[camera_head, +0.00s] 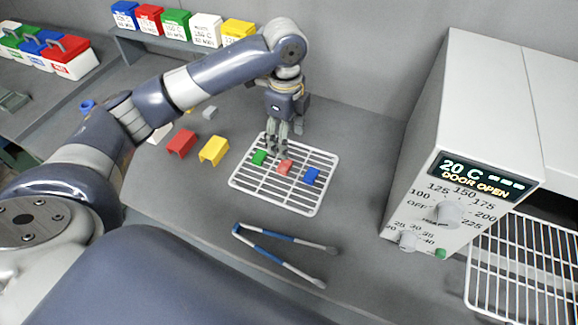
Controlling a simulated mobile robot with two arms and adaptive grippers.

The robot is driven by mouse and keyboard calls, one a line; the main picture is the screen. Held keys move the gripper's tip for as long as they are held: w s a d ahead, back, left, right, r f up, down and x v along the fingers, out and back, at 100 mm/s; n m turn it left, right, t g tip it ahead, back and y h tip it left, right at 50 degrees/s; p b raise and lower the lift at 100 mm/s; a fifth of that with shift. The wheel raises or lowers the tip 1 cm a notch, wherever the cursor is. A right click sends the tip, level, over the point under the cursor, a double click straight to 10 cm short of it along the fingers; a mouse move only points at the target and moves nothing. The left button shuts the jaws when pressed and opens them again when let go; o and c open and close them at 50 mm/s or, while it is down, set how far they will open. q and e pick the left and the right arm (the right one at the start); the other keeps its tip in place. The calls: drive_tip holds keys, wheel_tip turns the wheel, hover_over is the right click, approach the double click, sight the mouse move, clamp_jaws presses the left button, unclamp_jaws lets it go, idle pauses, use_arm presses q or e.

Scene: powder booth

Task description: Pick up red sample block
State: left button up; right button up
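The red sample block (285,167) lies on a white wire rack (240,181) on the grey bench, between a green block (258,157) and a blue block (311,175). My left gripper (278,153) points down over the rack's far part. Its fingertips appear just behind and left of the red block, near the green one. The fingers look close together, but how far they are open is unclear. I cannot tell whether they touch a block. My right gripper is not in view.
Blue-handled tongs (285,240) lie in front of the rack. Red (181,143) and yellow (214,151) covers stand at its left. An oven (440,150) reading "DOOR OPEN" stands at right, with another wire rack (520,265). Coloured bins (175,22) line the back.

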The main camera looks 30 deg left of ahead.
use_arm(q)
drive_tip(key=p, duration=0.1)
hover_over(289, 166)
drive_tip(key=f, duration=0.5)
drive_tip(key=shift+s+a+f, duration=0.15)
drive_tip(key=shift+s+a, duration=0.15)
drive_tip(key=f, duration=0.1)
drive_tip(key=f+p, duration=0.1)
drive_tip(key=f, duration=0.1)
drive_tip(key=f+p, duration=0.1)
drive_tip(key=f, duration=0.1)
drive_tip(key=shift+w+d, duration=0.3)
drive_tip(key=shift+f, duration=0.35)
drive_tip(key=shift+c, duration=0.6)
drive_tip(key=c, duration=1.1)
